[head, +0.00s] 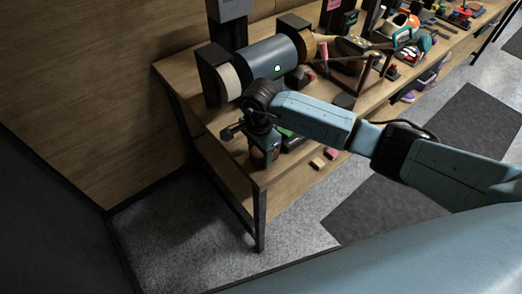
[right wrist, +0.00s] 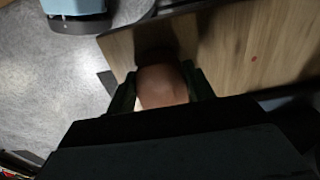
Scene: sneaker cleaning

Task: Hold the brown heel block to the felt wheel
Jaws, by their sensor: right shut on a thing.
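The brown heel block (right wrist: 162,86) sits between the two dark fingers of my right gripper (right wrist: 162,90) in the right wrist view. The gripper is shut on it. In the head view my right gripper (head: 264,148) points down at the left end of the bench, in front of the grinding machine (head: 268,56). The pale felt wheel (head: 229,82) is on the machine's left end, behind and left of the gripper, apart from it. The block is mostly hidden by the gripper in the head view. My left gripper is not in view.
The wooden bench (head: 188,92) carries tools and shoes to the right. Small blocks (head: 324,159) lie near its front edge. The wooden wall (head: 90,80) is behind. The bench's left corner is mostly clear.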

